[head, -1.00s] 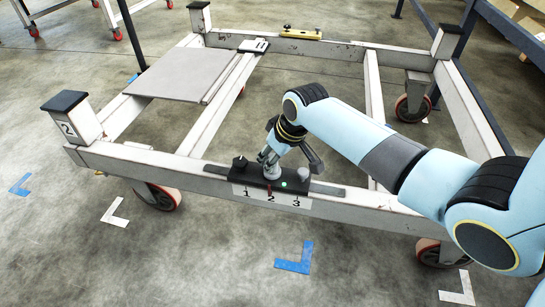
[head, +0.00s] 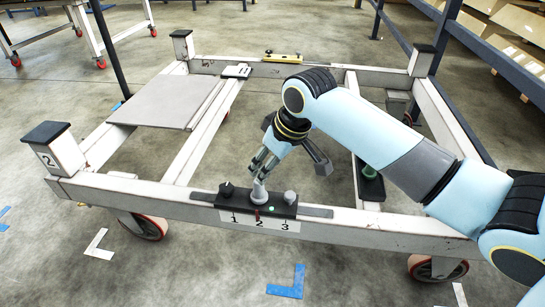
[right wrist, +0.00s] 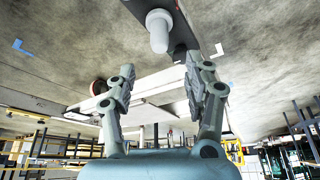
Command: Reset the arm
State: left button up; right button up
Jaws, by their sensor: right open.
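My right gripper (head: 264,166) is open and empty, just above the black control box (head: 258,203) on the trolley's front beam. A pale tapered knob (head: 259,192) stands upright at the middle of the box, under the fingertips. In the right wrist view the pale knob (right wrist: 158,32) lies beyond the spread fingers (right wrist: 165,85), apart from them. A dark knob (head: 226,189) is at the box's left end and a grey knob (head: 290,198) at its right. The label below reads 1, 2, 3, with a red mark at 2. My left gripper is not in view.
The pale trolley frame (head: 130,196) has raised corner posts and a grey panel (head: 165,101). A green-topped fitting (head: 370,172) sits on the right cross beam, beside my arm. A yellow bar (head: 283,57) is on the back beam. Dark rails (head: 500,62) stand behind right.

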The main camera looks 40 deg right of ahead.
jog(key=shift+v, duration=1.35)
jog(key=s+f+g+p, duration=0.1)
jog(key=s+f+p, duration=0.2)
jog(key=s+f, duration=0.6)
jog(key=s+f+m+g+h+p, duration=0.1)
jog(key=s+f+p, duration=0.2)
jog(key=s+f, duration=0.6)
jog(key=s+f+g+p, duration=0.2)
jog(key=s+f, duration=0.7)
jog(key=s, duration=1.8)
jog(key=shift+a+f+m+h+p, duration=0.3)
jog(key=shift+f+h+p, duration=0.1)
jog(key=shift+p, duration=0.4)
